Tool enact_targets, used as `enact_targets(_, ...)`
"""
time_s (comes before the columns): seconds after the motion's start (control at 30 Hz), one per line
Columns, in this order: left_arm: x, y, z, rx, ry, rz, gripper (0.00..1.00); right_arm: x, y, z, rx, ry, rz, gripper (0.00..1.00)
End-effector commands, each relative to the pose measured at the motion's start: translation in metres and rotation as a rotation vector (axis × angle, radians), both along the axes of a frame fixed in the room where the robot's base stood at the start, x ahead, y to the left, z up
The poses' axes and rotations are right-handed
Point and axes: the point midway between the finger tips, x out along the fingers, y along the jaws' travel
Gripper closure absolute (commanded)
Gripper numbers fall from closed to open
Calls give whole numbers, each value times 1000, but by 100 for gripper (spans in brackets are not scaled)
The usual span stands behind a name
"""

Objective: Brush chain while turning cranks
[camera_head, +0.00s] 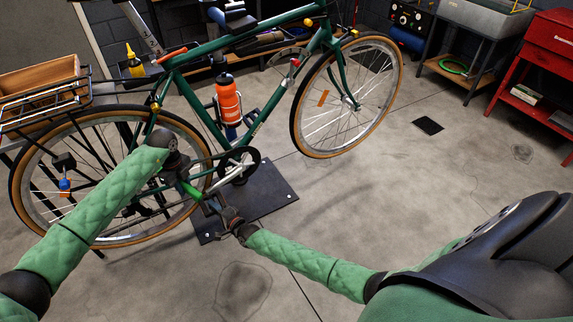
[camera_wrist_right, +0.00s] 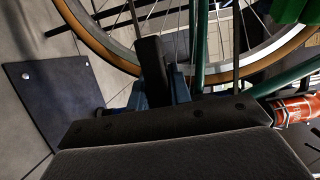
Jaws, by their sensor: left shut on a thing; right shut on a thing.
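The green bicycle (camera_head: 195,115) stands upright with its chainring (camera_head: 240,165) low in the middle of the head view. My left gripper (camera_head: 178,180) is shut on a brush with a green handle (camera_head: 191,190), beside the rear wheel and chain area. Whether the bristles touch the chain is hidden. My right gripper (camera_head: 220,209) is shut on the pedal at the end of the silver crank arm (camera_head: 223,182), which points down and left. In the right wrist view the dark finger (camera_wrist_right: 153,70) stands against the blue-grey pedal (camera_wrist_right: 180,84).
A dark floor plate (camera_head: 262,205) lies under the cranks. The rear wheel (camera_head: 20,190) is close beside my left arm. An orange bottle (camera_head: 229,100) sits on the frame. A red cabinet (camera_head: 545,60) stands at right. The floor right of the bike is mostly clear.

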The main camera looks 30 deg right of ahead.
Motion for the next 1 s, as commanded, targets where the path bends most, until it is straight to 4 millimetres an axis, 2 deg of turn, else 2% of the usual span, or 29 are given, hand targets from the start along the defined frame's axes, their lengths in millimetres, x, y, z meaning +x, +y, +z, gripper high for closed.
enact_targets(0.03, 0, 0, 0, 0, 0, 0, 100, 1, -5, -15, -5, 2, 0, 100)
enact_targets(0.2, 0, 1, 0, 1, 1, 0, 100, 1, -30, -58, -6, 2, 0, 100)
enact_targets(0.4, 0, 1, 0, 2, 1, 0, 100, 1, -74, -95, -5, 1, -1, 100)
enact_targets(0.57, 0, 1, -1, 2, 1, 1, 100, 1, -115, -116, -5, 1, -2, 100)
enact_targets(0.77, 0, 1, 0, 2, 1, 1, 100, 1, -174, -122, -3, 0, -2, 100)
enact_targets(0.93, 0, 1, -1, 2, 1, 1, 100, 1, -221, -112, -3, -1, -1, 100)
enact_targets(1.0, 0, 1, 0, 2, 1, 1, 100, 1, -240, -102, -2, -2, -1, 100)
